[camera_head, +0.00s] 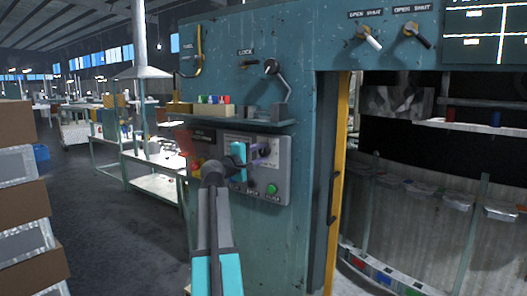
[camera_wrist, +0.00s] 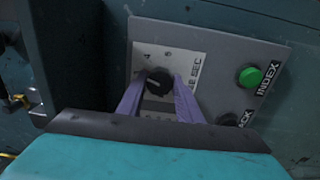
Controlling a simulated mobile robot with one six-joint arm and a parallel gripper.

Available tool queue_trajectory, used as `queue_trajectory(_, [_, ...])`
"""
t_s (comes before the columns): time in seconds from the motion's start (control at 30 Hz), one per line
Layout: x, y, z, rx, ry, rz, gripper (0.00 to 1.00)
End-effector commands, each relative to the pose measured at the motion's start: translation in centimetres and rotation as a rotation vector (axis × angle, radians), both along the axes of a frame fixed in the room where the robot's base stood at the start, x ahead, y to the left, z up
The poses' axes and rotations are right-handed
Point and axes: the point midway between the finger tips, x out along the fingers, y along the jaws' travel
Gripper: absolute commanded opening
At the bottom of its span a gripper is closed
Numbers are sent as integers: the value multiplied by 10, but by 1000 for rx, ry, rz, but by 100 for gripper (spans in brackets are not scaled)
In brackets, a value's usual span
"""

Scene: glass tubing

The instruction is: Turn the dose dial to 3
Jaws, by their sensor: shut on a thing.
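The dose dial is a round black knob (camera_wrist: 159,81) on a pale scale plate (camera_wrist: 186,60) in the wrist view. A 4 shows on the plate to the upper left of the knob; the other marks are partly hidden by the fingers. My gripper (camera_wrist: 160,92) has its two purple fingers on either side of the knob and is shut on it. In the head view my gripper (camera_head: 262,154) reaches the grey control panel (camera_head: 281,184), and the arm and gripper hide most of the dial. Which number the dial points to cannot be told.
A green button (camera_wrist: 250,77) marked INDEX sits right of the dial, with another label below it. The head view shows the green button (camera_head: 272,189) too. A shelf (camera_head: 225,120) with small coloured items juts out just above the panel. Levers (camera_head: 370,38) are higher up.

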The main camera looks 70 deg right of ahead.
Motion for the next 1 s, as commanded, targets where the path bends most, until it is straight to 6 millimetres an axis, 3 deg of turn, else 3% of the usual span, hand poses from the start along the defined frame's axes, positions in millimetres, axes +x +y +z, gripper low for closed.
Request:
queue_trajectory(0.4, [0, 3, -7, 77, 242, -1, 10])
queue_trajectory(0.97, [0, 3, -10, 88, 282, 0, 10])
queue_trajectory(1.0, [0, 3, -10, 87, 282, 0, 37])
